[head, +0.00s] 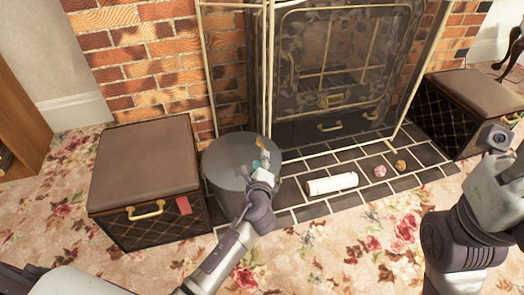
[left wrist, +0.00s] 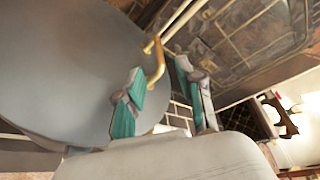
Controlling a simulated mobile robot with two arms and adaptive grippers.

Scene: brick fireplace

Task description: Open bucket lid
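The grey round bucket (head: 218,172) stands on the floor at the hearth's left corner. Its flat grey lid (head: 228,150) is on top and looks closed. A small golden handle (head: 259,143) sits on the lid; it also shows in the left wrist view (left wrist: 158,65). My left gripper (head: 259,160) is over the lid at the handle. In the left wrist view, its teal fingers (left wrist: 160,72) are apart, with the handle in the gap between the tips; contact cannot be told. My right gripper's white body (head: 497,185) is at the right edge; its fingers do not show.
A brown-topped storage box (head: 148,165) stands close left of the bucket. A metal-framed fire screen (head: 310,148) rises behind it. A white roll (head: 332,184) and two small balls lie on the hearth tiles. Another box (head: 470,95) stands right. The flowered carpet in front is clear.

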